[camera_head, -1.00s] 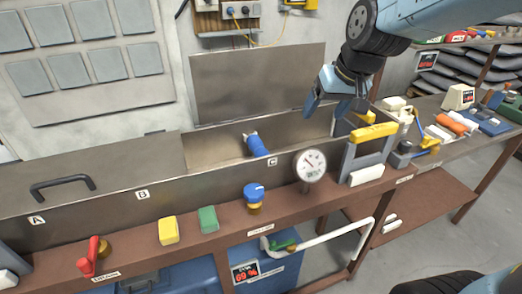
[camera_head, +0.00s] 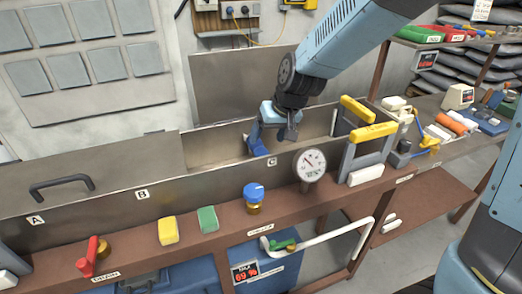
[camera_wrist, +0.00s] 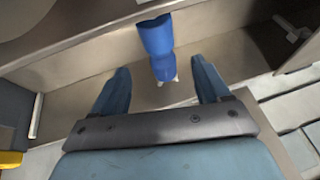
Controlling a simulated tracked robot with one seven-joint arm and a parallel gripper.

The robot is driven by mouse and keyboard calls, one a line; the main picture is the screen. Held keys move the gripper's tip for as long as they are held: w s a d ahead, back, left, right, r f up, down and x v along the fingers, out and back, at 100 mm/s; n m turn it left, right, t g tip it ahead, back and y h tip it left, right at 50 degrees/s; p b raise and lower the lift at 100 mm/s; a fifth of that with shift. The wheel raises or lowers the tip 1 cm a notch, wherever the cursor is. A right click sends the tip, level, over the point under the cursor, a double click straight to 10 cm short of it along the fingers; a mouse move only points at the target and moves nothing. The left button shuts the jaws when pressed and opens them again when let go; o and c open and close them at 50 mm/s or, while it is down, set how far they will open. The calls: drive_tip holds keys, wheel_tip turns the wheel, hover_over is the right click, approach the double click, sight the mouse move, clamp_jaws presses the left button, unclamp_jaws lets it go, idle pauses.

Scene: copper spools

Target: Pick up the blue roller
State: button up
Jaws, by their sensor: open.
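The blue roller (camera_head: 257,146) is in the open metal trough (camera_head: 215,147) behind the label C, partly hidden by my gripper and the trough's front wall in the head view. In the wrist view the blue roller (camera_wrist: 156,44) lies lengthwise ahead of the fingers, with a pale tip at its near end. My gripper (camera_head: 271,139) is over the trough, close to the roller. In the wrist view my gripper (camera_wrist: 160,80) is open, its two blue fingers apart, with the roller's near end between their tips. Nothing is held.
A raised metal lid (camera_head: 240,85) stands behind the trough. A round gauge (camera_head: 310,164) and a blue-topped knob (camera_head: 254,196) stand on the front ledge. A yellow-topped grey frame (camera_head: 368,150) is at the right of the trough.

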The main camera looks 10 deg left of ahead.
sight(262, 145)
drive_tip(key=shift+w+x, duration=0.1)
drive_tip(key=shift+x, duration=1.65)
drive_tip(key=shift+w+x, duration=0.15)
drive_tip(key=shift+x, duration=1.55)
drive_tip(key=shift+a, duration=0.1)
drive_tip(key=shift+c, duration=0.4)
drive_tip(key=c, duration=1.2)
